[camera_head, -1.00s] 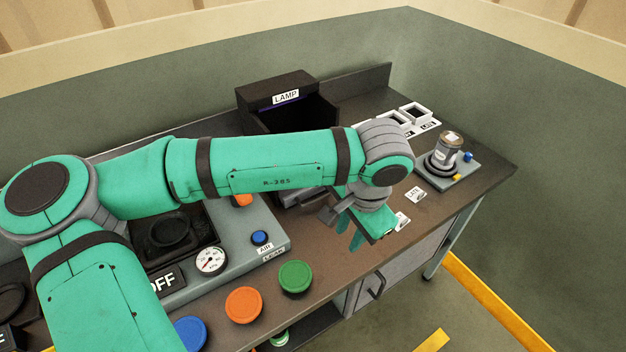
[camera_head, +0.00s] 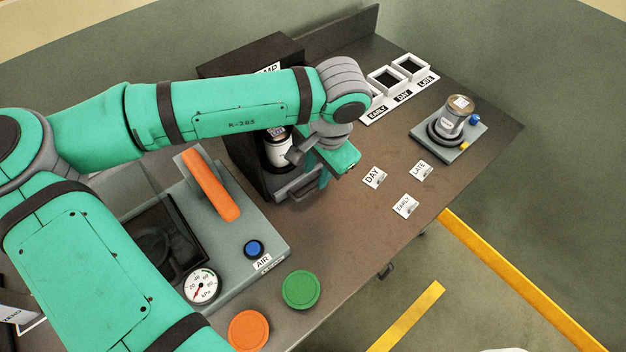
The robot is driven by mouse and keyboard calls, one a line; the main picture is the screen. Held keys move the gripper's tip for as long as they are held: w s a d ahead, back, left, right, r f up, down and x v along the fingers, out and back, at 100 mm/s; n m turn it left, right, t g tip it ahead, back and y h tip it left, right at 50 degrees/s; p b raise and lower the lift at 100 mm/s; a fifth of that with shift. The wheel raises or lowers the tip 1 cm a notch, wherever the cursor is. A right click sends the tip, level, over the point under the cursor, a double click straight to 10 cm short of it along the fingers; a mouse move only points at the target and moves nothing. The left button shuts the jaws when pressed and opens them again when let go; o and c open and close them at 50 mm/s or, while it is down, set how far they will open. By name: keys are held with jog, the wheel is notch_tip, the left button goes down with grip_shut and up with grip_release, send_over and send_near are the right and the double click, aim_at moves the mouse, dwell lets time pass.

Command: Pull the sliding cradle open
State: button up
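The sliding cradle (camera_head: 293,187) is a grey tray low in the front opening of the dark lamp box (camera_head: 228,98). A dark canister with a white label (camera_head: 279,154) stands in the box above the tray, partly behind my wrist. A handle shows at the tray's front, close to my fingers. My gripper (camera_head: 327,174) points down just in front of the cradle, at its right side. My wrist and hand hide part of the tray and handle. I cannot tell whether the fingers touch the handle or how far apart they are.
A grey panel with an orange lever (camera_head: 210,184), blue button (camera_head: 254,249) and gauge (camera_head: 202,286) is left of the cradle. Cards marked DAY (camera_head: 374,177), LATE and EARLY lie to the right. A second canister (camera_head: 456,114) stands on a base farther right. The bench before the cradle is clear.

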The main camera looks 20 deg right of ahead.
aim_at(312, 190)
jog(key=f, duration=0.4)
jog(key=w+f, duration=0.1)
jog(key=f, duration=0.2)
jog(key=shift+a+f, duration=0.1)
jog(key=shift+a, duration=0.15)
grip_shut()
